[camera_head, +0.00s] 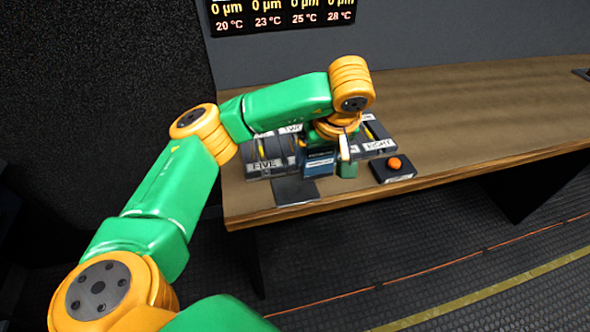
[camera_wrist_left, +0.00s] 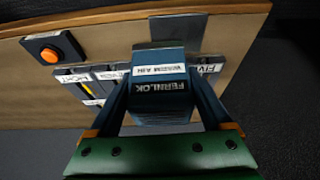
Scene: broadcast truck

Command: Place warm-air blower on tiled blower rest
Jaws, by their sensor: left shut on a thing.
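The warm-air blower is a blue block (camera_wrist_left: 160,90) with a "WARM AIR" label and the word FERNLOK, held between the fingers of my left gripper (camera_wrist_left: 160,82). In the head view the blower (camera_head: 320,162) shows below my left wrist, partly covered by the gripper (camera_head: 335,150). A flat grey square (camera_head: 296,191), which looks like the tiled blower rest, lies at the table's front edge, just left of and in front of the blower. A grey square pad (camera_wrist_left: 172,28) also shows beyond the blower in the left wrist view. I cannot tell whether the blower touches anything below. My right gripper is out of view.
Labelled grey bins, FIVE (camera_head: 265,166) and EIGHT (camera_head: 378,146), stand either side of the blower. A black box with an orange button (camera_head: 395,163) sits at right. A temperature display (camera_head: 283,14) hangs behind.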

